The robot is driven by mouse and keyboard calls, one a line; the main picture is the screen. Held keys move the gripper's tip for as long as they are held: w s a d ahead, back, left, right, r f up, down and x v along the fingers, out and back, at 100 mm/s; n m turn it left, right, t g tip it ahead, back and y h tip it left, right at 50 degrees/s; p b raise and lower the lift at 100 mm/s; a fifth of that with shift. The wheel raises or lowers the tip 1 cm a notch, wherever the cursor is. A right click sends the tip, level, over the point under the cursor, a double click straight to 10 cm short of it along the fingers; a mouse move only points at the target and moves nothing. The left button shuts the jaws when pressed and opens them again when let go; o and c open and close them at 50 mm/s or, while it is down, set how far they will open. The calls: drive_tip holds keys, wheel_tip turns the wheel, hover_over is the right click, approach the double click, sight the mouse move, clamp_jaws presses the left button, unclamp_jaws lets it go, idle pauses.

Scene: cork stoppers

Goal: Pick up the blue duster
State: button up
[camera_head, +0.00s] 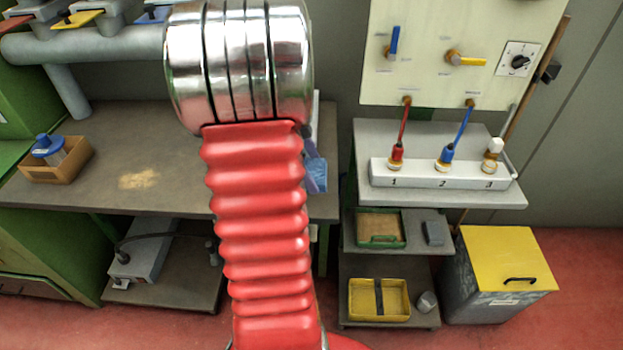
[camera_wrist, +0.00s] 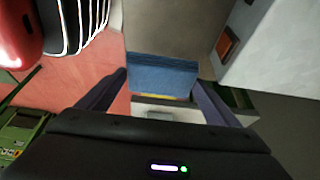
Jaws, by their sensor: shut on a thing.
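The blue duster (camera_wrist: 162,72) shows in the wrist view as a ribbed blue block between my two dark fingers, with a thin yellow strip along its lower edge. My gripper (camera_wrist: 161,80) is shut on it.
A grey bench (camera_head: 90,190) holds a wooden box (camera_head: 55,167) at left. At right stand a shelf unit with a white numbered rack (camera_head: 440,175), a green tray (camera_head: 380,228), a yellow tray (camera_head: 379,299) and a yellow-lidded bin (camera_head: 500,270).

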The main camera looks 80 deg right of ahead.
drive_tip(key=shift+r, duration=1.35)
